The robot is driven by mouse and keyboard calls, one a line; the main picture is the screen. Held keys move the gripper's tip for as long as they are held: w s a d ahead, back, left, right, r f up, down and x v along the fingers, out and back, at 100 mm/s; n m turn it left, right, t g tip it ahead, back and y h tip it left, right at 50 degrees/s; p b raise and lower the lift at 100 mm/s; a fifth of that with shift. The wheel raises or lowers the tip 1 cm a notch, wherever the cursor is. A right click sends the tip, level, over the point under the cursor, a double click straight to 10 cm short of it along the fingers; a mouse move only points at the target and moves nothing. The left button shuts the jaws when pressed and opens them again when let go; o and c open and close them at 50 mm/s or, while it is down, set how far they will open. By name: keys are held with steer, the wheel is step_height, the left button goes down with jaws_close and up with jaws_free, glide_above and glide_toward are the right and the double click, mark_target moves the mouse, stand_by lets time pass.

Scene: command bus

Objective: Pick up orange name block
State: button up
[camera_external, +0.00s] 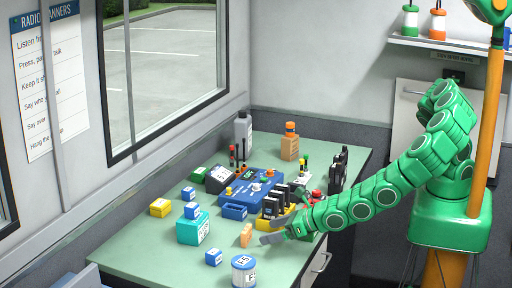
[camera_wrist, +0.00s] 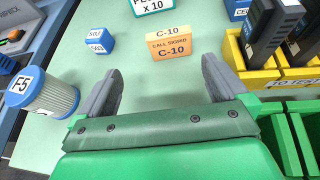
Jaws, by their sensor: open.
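The orange name block (camera_wrist: 170,44) stands on the pale green table, with "CALL SIGN" and "C-10" on its faces. In the wrist view it lies beyond the fingertips, roughly midway between them and apart from both. In the external view the block (camera_external: 247,235) is close to the left of my gripper (camera_external: 272,232). My gripper (camera_wrist: 160,78) is open and empty, with its two grey fingers spread in the wrist view.
A white-and-blue F5 canister (camera_wrist: 44,92) and a blue cube (camera_wrist: 99,42) are left of the block. A yellow tray (camera_wrist: 258,84) holding radios is at the right. A teal box (camera_external: 193,229) stands further left. Bare table surrounds the block.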

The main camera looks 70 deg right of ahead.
mark_target(249, 235)
steer(key=shift+w+d+t, duration=0.3)
steer(key=shift+w+d, duration=0.2)
steer(key=shift+d, duration=0.25)
steer(key=shift+x, duration=1.25)
steer(key=shift+w+a+f, duration=0.15)
steer(key=shift+w+f, duration=0.45)
steer(key=shift+w, duration=0.1)
steer(key=shift+w+a+f, duration=0.1)
steer(key=shift+w+f, duration=0.55)
steer(key=shift+w, duration=0.1)
steer(key=shift+w+f, duration=0.15)
steer(key=shift+w, duration=0.55)
steer(key=shift+c, duration=0.5)
steer(key=shift+a, duration=0.1)
steer(key=c, duration=1)
